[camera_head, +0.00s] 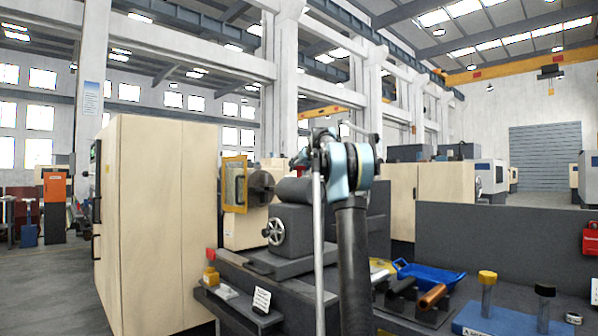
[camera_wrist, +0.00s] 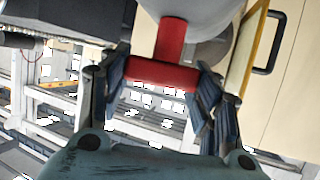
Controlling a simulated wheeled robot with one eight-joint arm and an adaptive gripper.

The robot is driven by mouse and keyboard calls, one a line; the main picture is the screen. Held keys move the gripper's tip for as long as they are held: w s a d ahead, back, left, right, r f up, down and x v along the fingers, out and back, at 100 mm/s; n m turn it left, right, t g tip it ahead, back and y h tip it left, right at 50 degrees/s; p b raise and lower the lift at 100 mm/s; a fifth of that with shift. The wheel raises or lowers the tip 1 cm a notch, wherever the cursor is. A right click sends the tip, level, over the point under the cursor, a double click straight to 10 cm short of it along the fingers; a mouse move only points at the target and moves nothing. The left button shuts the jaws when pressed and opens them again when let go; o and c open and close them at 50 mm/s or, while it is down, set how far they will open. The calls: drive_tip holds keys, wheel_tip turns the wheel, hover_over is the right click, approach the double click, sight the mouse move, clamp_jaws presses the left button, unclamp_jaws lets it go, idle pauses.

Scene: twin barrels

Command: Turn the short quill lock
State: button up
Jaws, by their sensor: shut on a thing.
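The short quill lock is a red T-shaped handle (camera_wrist: 160,75) in the wrist view. Its stem runs up the picture to a pale grey rounded body. My gripper (camera_wrist: 162,84) has a dark ribbed finger at each end of the red crossbar and is shut on it. The grey machine housing (camera_head: 300,222) with a spoked handwheel (camera_head: 276,231) and a dark barrel (camera_head: 291,190) stands just left of my arm.
A yellow-framed guard (camera_head: 233,184) stands close by; its edge and black handle (camera_wrist: 272,50) show right of my gripper in the wrist view. A large cream cabinet (camera_head: 160,220) is at left. A blue tray (camera_head: 430,277) and a copper-coloured cylinder (camera_head: 432,297) lie at right.

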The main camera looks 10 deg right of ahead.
drive_tip(key=shift+m+h, duration=3.1)
drive_tip(key=shift+h, duration=0.5)
drive_tip(key=shift+a+m+h, duration=0.1)
drive_tip(key=shift+m+h, duration=0.3)
drive_tip(key=shift+h, duration=0.1)
drive_tip(key=m+g+h, duration=0.2)
drive_tip(key=m+h, duration=0.1)
drive_tip(key=h, duration=0.1)
drive_tip(key=shift+m, duration=0.4)
drive_tip(key=shift+m+g+h, duration=1)
drive_tip(key=shift+m+g, duration=0.1)
drive_tip(key=shift+m, duration=0.2)
drive_tip(key=shift+m+g+h, duration=0.4)
drive_tip(key=shift+m+g, duration=0.1)
drive_tip(key=o, duration=1.1)
drive_tip(key=shift+c, duration=0.2)
